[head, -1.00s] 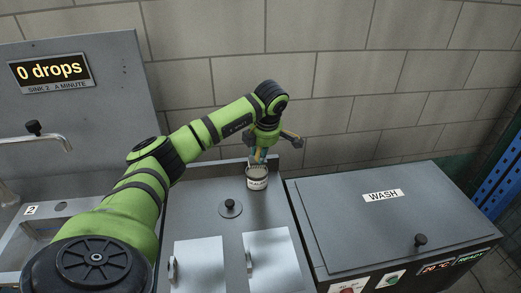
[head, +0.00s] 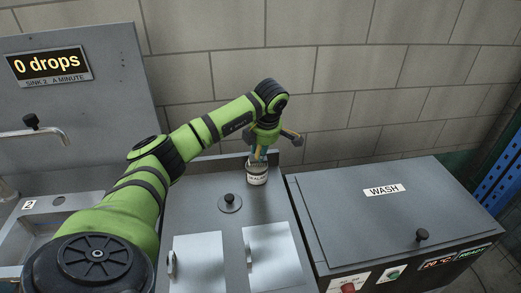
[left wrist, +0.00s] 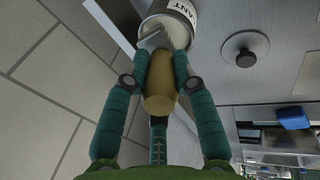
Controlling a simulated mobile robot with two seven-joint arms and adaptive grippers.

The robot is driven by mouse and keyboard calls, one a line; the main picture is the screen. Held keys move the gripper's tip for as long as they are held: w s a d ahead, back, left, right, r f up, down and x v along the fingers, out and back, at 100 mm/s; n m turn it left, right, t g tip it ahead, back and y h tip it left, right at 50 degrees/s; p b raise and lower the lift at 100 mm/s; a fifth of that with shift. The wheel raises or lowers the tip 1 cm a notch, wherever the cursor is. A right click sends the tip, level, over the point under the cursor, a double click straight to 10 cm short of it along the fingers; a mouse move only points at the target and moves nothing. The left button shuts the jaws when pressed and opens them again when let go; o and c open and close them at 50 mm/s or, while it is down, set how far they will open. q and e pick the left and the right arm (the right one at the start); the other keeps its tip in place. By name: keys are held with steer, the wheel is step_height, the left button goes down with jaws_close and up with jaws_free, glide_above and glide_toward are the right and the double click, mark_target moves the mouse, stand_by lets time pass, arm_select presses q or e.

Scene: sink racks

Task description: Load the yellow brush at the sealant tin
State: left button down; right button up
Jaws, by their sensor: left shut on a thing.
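My left gripper (head: 258,154) is shut on the yellow brush, above and behind the sealant tin (head: 257,178). In the left wrist view, the brush's yellow handle (left wrist: 160,88) lies between the fingers and its silvery ferrule (left wrist: 152,42) points to the tin (left wrist: 174,24). The tin is light with a dark-lettered label and stands upright on the grey counter. The brush end is at the tin's mouth; the bristles are hidden, so I cannot tell if they are inside. My right gripper is not in view.
A round lid with a black knob (head: 230,202) lies in front of the tin. Two pale panels with handles (head: 272,252) are nearer. The WASH box (head: 400,215) stands right, the sink and tap (head: 40,128) left. A block wall is close behind.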

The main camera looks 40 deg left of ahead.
arm_select(q)
steer(key=shift+f+b, duration=0.3)
steer(key=shift+f, duration=0.2)
stand_by(1.2)
steer(key=shift+r+p, duration=2.8)
steer(key=shift+r, duration=0.75)
steer(key=shift+d+f, duration=0.1)
